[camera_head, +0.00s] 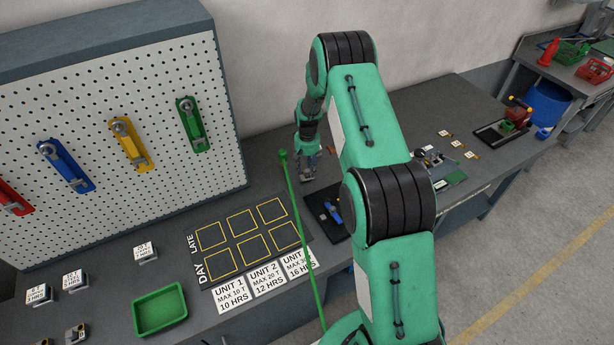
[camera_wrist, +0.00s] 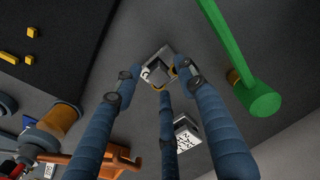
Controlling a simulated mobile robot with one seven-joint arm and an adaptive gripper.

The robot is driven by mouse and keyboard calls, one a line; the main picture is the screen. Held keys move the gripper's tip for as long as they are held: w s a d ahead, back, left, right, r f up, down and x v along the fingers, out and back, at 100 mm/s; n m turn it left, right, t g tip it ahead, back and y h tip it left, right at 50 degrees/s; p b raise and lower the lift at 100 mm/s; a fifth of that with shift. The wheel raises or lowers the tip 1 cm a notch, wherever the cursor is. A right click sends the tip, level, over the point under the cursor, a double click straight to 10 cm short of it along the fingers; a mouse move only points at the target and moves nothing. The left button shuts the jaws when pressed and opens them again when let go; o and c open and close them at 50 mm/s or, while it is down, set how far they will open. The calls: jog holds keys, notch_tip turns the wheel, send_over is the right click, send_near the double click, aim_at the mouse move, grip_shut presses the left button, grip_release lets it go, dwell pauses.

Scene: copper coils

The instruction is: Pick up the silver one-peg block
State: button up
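My gripper (camera_head: 307,160) is at the end of the arm, low over the table behind the black tray. In the wrist view, its three blue-grey fingers (camera_wrist: 160,78) are spread apart, open. A small silver-grey block (camera_wrist: 154,65) lies just past the fingertips, roughly between them. Its peg is not clear, because the fingers cover part of it. In the head view the block is too small and too close to my gripper to make out surely.
A green rod with a knob (camera_head: 283,156) is close to my gripper; a green cylinder (camera_wrist: 264,100) shows in the wrist view. A printed white tag (camera_wrist: 186,132) lies nearby. A black tray (camera_head: 318,199) holds a blue piece. A yellow-squared board (camera_head: 215,257) and green bin (camera_head: 160,309) lie left.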

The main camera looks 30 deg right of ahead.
aim_at(307, 170)
grip_shut()
jog(key=shift+r, duration=0.1)
notch_tip(307, 170, up, 10)
dwell(0.8)
dwell(0.4)
